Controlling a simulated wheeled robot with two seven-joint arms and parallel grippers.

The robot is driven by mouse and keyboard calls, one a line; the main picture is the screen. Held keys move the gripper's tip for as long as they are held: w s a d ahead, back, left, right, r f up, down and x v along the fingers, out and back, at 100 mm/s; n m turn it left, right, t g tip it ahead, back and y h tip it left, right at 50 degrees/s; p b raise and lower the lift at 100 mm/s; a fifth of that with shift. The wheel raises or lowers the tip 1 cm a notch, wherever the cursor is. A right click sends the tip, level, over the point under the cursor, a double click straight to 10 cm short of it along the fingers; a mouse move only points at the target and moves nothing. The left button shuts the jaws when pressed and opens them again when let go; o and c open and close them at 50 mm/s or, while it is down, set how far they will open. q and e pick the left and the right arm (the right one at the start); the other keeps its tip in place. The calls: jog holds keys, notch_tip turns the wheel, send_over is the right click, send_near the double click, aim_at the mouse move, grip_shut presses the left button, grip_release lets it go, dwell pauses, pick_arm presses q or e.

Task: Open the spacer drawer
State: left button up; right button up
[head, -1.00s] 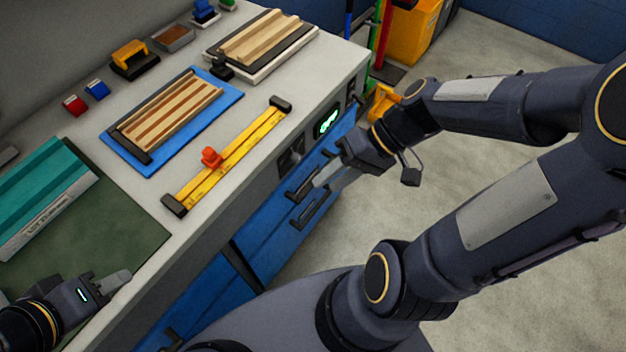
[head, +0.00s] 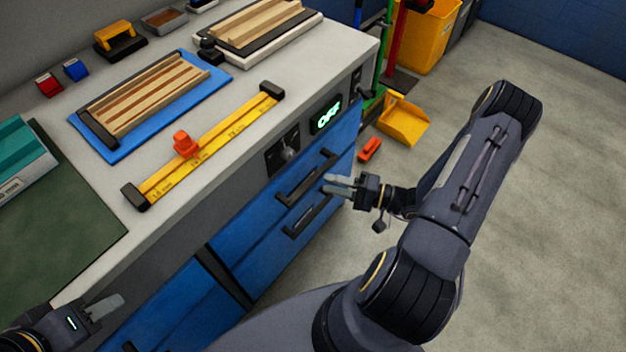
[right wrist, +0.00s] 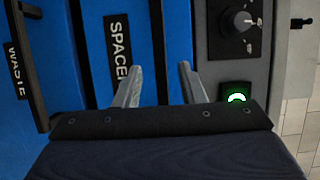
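The spacer drawer (head: 262,218) is the upper blue drawer in the bench front and looks closed. Its black bar handle (head: 304,180) faces my right arm. In the right wrist view its SPACER label (right wrist: 118,52) and dark handle bar (right wrist: 157,48) show. My right gripper (head: 328,184) is open, with its fingertips close to the handle. In the right wrist view the bar runs between the two fingers (right wrist: 162,78); contact cannot be told. My left gripper (head: 108,306) hovers at the bench's front edge, lower left; its finger opening is unclear.
The lower drawer's WASTE label (right wrist: 16,70) and handle (right wrist: 28,65) are just beside. A yellow dustpan (head: 403,122) and red block (head: 370,149) lie on the floor. Floor before the drawers is open.

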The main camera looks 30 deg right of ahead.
aim_at(316, 181)
jog(key=x, duration=0.5)
jog(key=shift+w+a, duration=0.3)
grip_shut()
